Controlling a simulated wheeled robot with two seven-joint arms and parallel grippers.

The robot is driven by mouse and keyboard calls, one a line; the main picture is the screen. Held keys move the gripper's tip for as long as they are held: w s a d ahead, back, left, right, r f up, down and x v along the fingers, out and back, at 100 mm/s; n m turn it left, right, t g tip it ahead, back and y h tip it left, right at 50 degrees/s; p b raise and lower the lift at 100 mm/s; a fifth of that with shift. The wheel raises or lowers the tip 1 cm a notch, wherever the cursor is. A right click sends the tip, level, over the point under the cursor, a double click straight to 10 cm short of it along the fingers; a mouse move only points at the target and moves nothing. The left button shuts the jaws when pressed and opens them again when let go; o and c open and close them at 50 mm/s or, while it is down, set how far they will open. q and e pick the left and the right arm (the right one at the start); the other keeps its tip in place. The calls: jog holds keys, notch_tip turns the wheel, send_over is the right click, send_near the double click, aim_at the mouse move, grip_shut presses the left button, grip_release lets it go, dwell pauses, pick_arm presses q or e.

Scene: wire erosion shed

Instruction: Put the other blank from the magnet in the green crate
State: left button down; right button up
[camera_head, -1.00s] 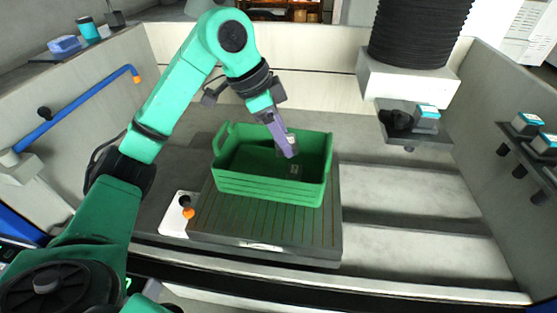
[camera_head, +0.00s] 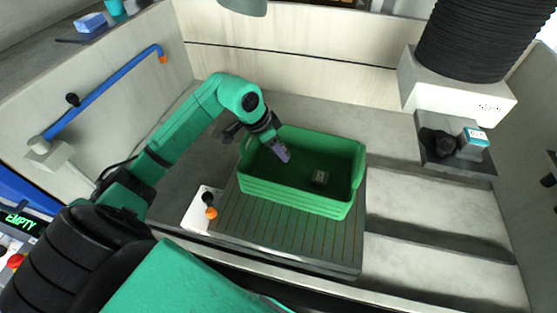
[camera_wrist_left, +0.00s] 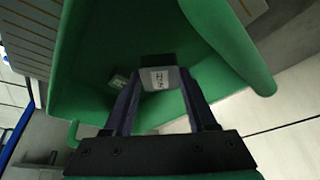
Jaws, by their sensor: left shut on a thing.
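The green crate (camera_head: 300,199) stands on the grooved plate of the magnet (camera_head: 290,235). My left gripper (camera_head: 283,156) reaches down into the crate's left part in the head view. In the left wrist view it (camera_wrist_left: 160,95) is shut on a dark blank with a white label (camera_wrist_left: 158,79). In the head view the held blank cannot be made out behind the fingers. Another blank (camera_head: 320,177) lies on the crate floor, right of the gripper; it also shows in the left wrist view (camera_wrist_left: 118,82). My right gripper is not in view.
A white block with an orange knob (camera_head: 210,212) sits at the plate's left end. A blue pipe (camera_head: 105,97) runs along the left wall. The black bellows head (camera_head: 475,40) hangs at the right, above a dark holder with a teal-topped block (camera_head: 473,140). A display (camera_head: 22,222) reads EMPTY.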

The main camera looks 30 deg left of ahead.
aim_at(283, 169)
pick_arm(q)
notch_tip(283, 169, down, 6)
jog(key=shift+s+d+f+p, duration=0.1)
jog(key=shift+f+p, duration=0.1)
jog(key=shift+p, duration=0.4)
jog(key=shift+f, duration=0.25)
jog(key=shift+c, duration=1)
grip_release()
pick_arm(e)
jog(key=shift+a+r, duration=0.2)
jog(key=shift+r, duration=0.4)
pick_arm(q)
jog(key=shift+r, duration=0.15)
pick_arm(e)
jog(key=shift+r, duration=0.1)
pick_arm(q)
jog(key=b+v, duration=0.2)
jog(key=v, duration=1)
jog(key=shift+b, duration=0.3)
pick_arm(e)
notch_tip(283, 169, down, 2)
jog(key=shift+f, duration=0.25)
pick_arm(q)
jog(key=shift+s, duration=0.15)
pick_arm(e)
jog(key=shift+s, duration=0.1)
